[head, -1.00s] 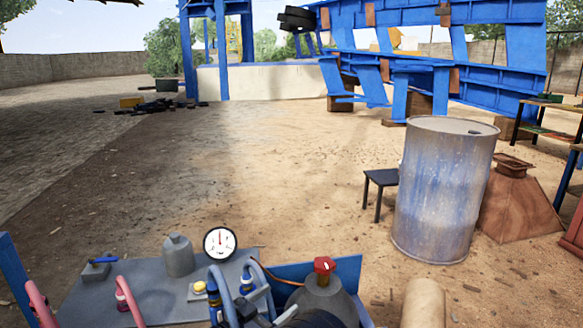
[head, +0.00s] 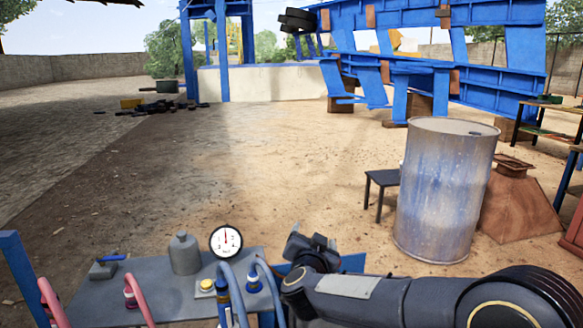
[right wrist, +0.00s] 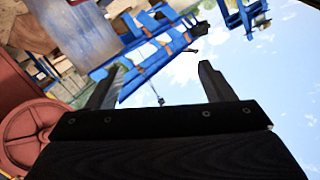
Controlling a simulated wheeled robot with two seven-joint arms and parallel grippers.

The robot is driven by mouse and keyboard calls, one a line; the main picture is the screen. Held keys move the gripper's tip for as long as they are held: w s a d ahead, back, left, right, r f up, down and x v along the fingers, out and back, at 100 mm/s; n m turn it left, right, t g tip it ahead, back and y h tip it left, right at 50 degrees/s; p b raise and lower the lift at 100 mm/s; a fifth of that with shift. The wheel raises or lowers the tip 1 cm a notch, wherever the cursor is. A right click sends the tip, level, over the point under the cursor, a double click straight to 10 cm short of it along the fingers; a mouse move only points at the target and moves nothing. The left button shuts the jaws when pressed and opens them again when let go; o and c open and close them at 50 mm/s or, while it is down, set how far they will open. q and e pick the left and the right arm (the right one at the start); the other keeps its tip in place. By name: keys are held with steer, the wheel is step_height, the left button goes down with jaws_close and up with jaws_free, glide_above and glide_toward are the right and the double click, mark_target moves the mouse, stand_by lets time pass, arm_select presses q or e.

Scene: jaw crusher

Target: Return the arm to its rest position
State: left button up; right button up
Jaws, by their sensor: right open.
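My right arm (head: 395,298) reaches in from the lower right of the head view. Its right gripper (head: 312,246) is beside the bench with the gauge, over the bench's right end. In the right wrist view the two dark fingers of the right gripper (right wrist: 158,85) stand wide apart with nothing between them, pointing toward sky and blue steel frames. My left gripper is not in view.
The grey bench (head: 150,290) carries a gauge (head: 225,241), a grey bottle (head: 184,254), and blue and pink hoses. A blue-grey drum (head: 444,190) stands at right, with a small dark stool (head: 380,180) at its left. Open ground lies beyond the bench.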

steer(key=s+d+r+n+g+y, duration=0.35)
steer(key=s+d+y, duration=0.45)
steer(key=s, duration=0.5)
steer(key=s+d+f+n+g+h, duration=0.15)
steer(key=s+f, duration=0.25)
steer(key=s, duration=0.5)
steer(key=s+d+f+m+g, duration=0.1)
steer(key=s+d+f+g, duration=0.2)
steer(key=s+f, duration=0.35)
steer(key=s+d+f+n+g, duration=0.1)
steer(key=s+d+f+g, duration=0.15)
steer(key=s, duration=0.75)
step_height(320, 180, up, 21)
steer(key=s+p, duration=0.1)
steer(key=p, duration=2.1)
steer(key=shift+s+d+r, duration=0.15)
steer(key=shift+s+d, duration=0.05)
steer(key=shift+d, duration=0.05)
steer(key=shift+h, duration=0.25)
